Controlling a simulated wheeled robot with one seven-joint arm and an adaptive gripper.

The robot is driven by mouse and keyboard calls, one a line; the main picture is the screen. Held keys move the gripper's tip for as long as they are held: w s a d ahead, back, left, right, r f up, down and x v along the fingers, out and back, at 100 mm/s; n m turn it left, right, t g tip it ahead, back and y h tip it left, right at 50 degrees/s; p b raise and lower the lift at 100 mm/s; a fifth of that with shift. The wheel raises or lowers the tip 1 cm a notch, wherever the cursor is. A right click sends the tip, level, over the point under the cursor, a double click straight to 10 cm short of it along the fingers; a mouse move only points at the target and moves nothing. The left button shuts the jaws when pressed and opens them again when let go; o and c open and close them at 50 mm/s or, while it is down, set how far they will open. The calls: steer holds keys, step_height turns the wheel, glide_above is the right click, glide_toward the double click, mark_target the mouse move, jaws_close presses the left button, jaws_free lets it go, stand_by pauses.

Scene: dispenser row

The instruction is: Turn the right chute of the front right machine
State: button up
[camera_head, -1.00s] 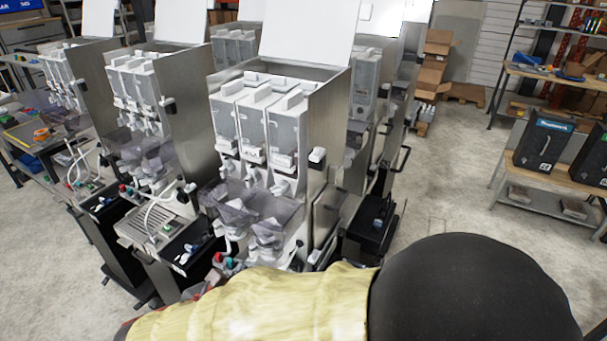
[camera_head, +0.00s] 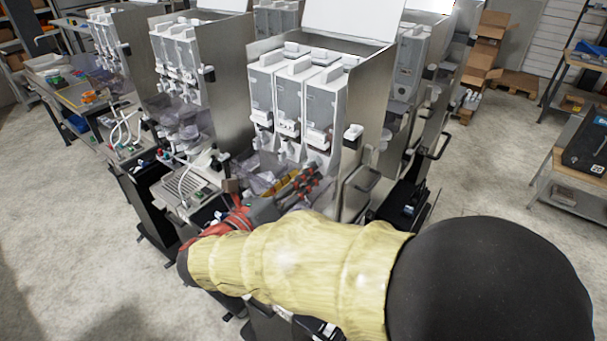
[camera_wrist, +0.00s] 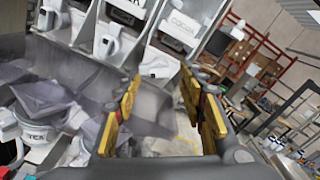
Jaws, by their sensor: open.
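The front right machine (camera_head: 365,85) stands in the middle of the head view, with three grey-fronted canisters side by side. A translucent grey funnel shows behind the fingers, blurred.
Other machines (camera_head: 185,60) stand close on the left and behind. Translucent bowls (camera_wrist: 45,100) and a white part marked TEA (camera_wrist: 36,135) are left of the fingers. Floor (camera_head: 480,170) is open on the right, before a shelf (camera_head: 570,195).

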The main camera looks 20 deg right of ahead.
steer(key=shift+x, duration=0.8)
steer(key=shift+c, duration=1.3)
steer(key=c, duration=0.8)
jaws_close()
